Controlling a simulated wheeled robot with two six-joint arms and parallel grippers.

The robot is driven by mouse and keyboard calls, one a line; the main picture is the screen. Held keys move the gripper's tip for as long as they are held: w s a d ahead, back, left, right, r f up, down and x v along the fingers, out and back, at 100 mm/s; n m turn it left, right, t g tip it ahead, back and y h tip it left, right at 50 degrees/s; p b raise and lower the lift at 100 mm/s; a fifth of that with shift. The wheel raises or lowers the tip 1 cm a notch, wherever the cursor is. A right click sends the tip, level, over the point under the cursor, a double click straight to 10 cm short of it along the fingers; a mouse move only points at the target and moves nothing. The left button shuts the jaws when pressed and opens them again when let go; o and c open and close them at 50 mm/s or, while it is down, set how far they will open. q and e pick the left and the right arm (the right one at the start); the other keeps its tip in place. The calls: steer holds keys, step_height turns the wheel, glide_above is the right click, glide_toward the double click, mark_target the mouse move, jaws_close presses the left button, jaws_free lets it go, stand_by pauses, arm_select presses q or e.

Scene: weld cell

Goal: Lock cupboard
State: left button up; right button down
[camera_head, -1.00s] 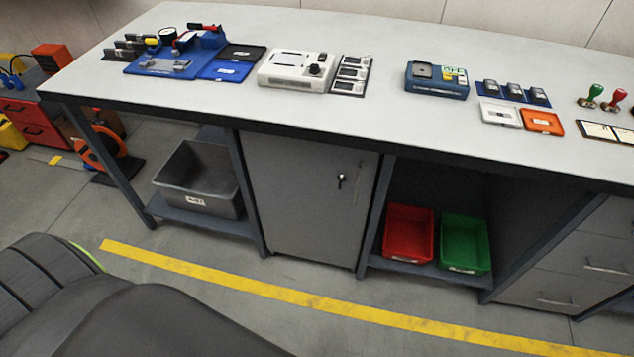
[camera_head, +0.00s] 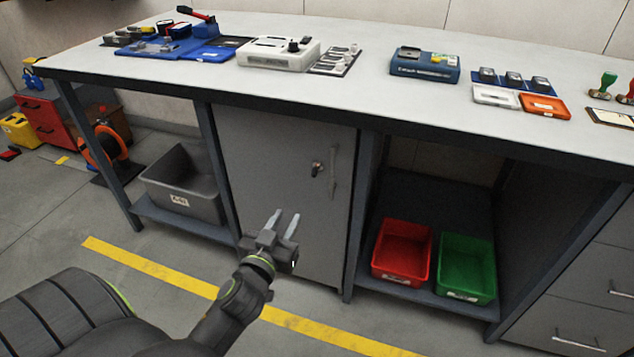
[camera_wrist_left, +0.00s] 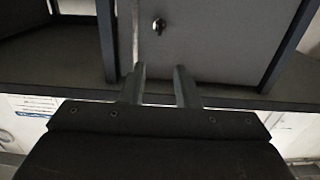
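The grey cupboard (camera_head: 275,190) stands under the workbench with its door shut. A key or lock (camera_head: 317,169) sits near the upper right of the door, beside a vertical handle (camera_head: 334,172). The lock also shows in the left wrist view (camera_wrist_left: 158,25), above and between the fingers. My left gripper (camera_head: 283,220) is in front of the door's lower part, below and left of the lock. Its two fingers are apart with nothing between them, as the left wrist view (camera_wrist_left: 160,82) also shows. My right gripper is in neither view.
A grey bin (camera_head: 182,190) stands on the shelf left of the cupboard. Red (camera_head: 402,250) and green (camera_head: 466,268) bins stand on the shelf to the right. The workbench top (camera_head: 360,85) overhangs the cupboard and carries several devices. The floor in front is clear.

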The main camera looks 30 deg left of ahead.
mark_target(313, 171)
arm_select(q)
steer(key=x, duration=1.7)
steer(key=shift+w+d+r+b, duration=0.1)
steer(key=shift+w+r+b, duration=0.1)
steer(key=shift+b, duration=0.15)
jaws_close()
